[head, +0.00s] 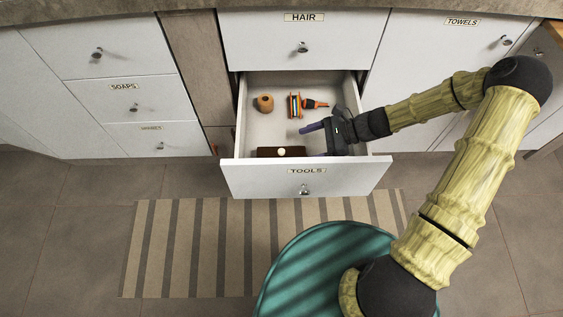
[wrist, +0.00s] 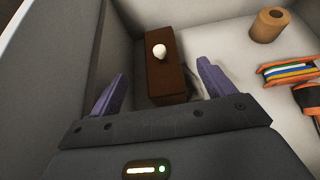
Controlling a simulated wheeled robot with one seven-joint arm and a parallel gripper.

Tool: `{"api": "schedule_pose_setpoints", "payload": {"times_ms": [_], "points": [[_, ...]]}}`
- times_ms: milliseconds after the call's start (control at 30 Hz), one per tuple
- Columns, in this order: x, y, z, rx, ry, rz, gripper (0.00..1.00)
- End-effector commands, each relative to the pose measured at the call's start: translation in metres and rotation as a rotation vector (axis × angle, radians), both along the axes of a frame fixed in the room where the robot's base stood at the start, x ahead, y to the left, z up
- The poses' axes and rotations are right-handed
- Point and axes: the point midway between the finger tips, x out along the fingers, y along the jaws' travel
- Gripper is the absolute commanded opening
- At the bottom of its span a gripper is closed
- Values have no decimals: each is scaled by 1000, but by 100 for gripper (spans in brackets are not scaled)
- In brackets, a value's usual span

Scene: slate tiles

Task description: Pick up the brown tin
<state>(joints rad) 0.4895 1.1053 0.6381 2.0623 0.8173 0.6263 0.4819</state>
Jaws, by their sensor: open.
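The brown tin (head: 281,152) is a dark brown box with a white round knob on top. It lies in the open drawer labelled TOOLS, close to the front panel. In the wrist view the tin (wrist: 166,77) lies ahead of my gripper, seen between the two purple fingers. My gripper (head: 312,128) is over the right part of the drawer with its fingers pointing left. It also shows in the wrist view (wrist: 160,85), open, with nothing between the fingertips that I can see held. A small dark shape beside the tin's right side is unclear.
The drawer (head: 305,178) also holds a tan roll (head: 265,103), an orange-ended spool with coloured bands (head: 294,105) and an orange and black tool (head: 314,104) toward the back. The drawer walls surround my gripper. A striped rug (head: 190,250) lies on the floor in front.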

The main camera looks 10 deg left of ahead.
Motion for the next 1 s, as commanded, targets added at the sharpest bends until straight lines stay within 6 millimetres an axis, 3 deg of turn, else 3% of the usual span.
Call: {"api": "schedule_pose_setpoints", "payload": {"times_ms": [33,133,567,1000], "points": [[0,0,-12,1,1,0,82],[0,0,-21,1,0,0,82],[-1,3,-25,1,-1,0,82],[-14,59,-58,1,-1,1,82]]}}
